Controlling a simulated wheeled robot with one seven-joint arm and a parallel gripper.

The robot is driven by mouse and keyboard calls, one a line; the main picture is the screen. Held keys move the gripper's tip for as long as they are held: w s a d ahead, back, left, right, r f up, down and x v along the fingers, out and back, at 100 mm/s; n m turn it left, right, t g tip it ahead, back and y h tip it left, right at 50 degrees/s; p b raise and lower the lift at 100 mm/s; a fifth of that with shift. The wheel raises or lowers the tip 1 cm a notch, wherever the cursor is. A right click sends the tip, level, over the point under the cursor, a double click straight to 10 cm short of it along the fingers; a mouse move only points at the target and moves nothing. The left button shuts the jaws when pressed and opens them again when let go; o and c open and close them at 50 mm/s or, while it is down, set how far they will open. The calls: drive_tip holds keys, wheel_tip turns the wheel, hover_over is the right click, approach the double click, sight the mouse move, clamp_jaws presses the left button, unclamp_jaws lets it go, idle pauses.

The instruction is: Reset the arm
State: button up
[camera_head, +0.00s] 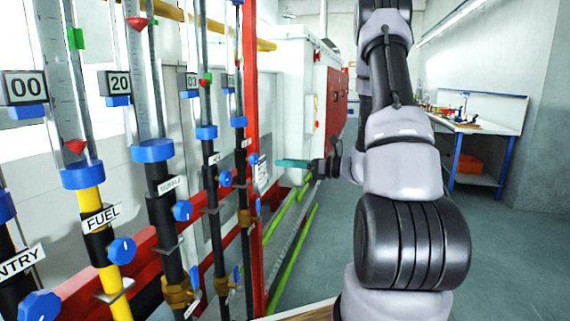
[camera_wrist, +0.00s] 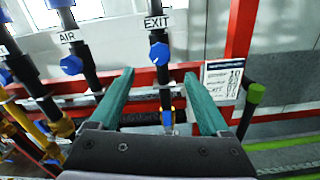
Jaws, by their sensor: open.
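My arm stands large in the right half of the head view, and its wrist reaches left behind it. My gripper (camera_head: 278,162) shows there with teal fingers pointing left towards the row of pipes. In the wrist view my gripper (camera_wrist: 159,75) is open, with its two teal fingers spread and nothing held between them. Beyond the fingers is the EXIT pipe (camera_wrist: 158,45) with a blue knob (camera_wrist: 159,54). It appears between the fingertips in the picture; I cannot tell how far off it is.
Flow tubes with blue collars and knobs, such as the FUEL pipe (camera_head: 91,200), line the left side. A red post (camera_head: 250,130) stands beside them. A white and red cabinet (camera_head: 300,85) is behind. A workbench (camera_head: 478,126) is far right. Grey floor (camera_head: 510,240) is open at right.

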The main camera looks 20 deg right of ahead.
drive_tip(key=s+a+r+n+g+h, duration=0.2)
drive_tip(key=s+a+r+n+g, duration=0.25)
drive_tip(key=s+n, duration=0.25)
drive_tip(key=s+a+r+n+g+h, duration=0.1)
drive_tip(key=s+a+r+n+g, duration=0.35)
drive_tip(key=s+a+n, duration=0.2)
drive_tip(key=s+d+r+n+t+h, duration=0.5)
drive_tip(key=s+d+r+n+h, duration=0.2)
drive_tip(key=s+n+h, duration=0.2)
drive_tip(key=shift+s+r+n+t+h, duration=0.3)
drive_tip(key=shift+s+r+n, duration=0.1)
drive_tip(key=shift+s+n, duration=0.15)
idle(1.3)
